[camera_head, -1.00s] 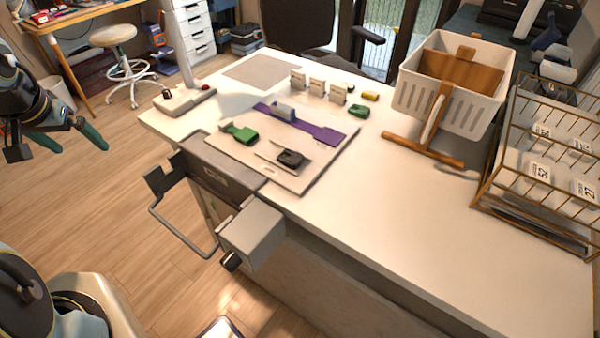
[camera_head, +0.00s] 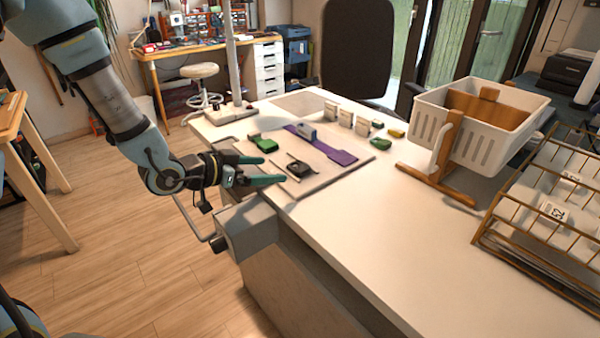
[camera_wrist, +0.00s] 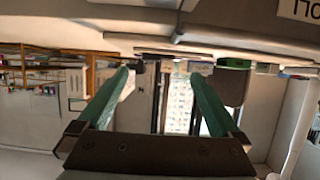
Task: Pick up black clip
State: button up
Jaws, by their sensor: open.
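The black clip (camera_head: 299,169) lies on the pale board (camera_head: 315,182) near the front edge of the table. My gripper (camera_head: 275,169) is at the front edge of the board, left of the black clip and apart from it. Its two teal fingers are spread, with nothing between them. They also show open in the wrist view (camera_wrist: 160,73). I cannot clearly make out the black clip in the wrist view.
A white basket (camera_head: 468,117) and a wire rack (camera_head: 545,215) are at the right. The table front between is clear.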

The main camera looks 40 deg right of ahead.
aim_at(294, 167)
jog(key=x, duration=0.2)
jog(key=shift+d+f, duration=0.15)
jog(key=shift+d, duration=0.2)
jog(key=x, duration=0.1)
jog(key=p+x, duration=0.1)
jog(key=x, duration=0.2)
jog(key=shift+s+d+r+p, duration=0.1)
jog(key=shift+d+r+p, duration=0.05)
jog(key=shift+r+p, duration=0.15)
jog(key=shift+d+f, duration=0.35)
jog(key=shift+d, duration=0.1)
jog(key=c, duration=1.3)
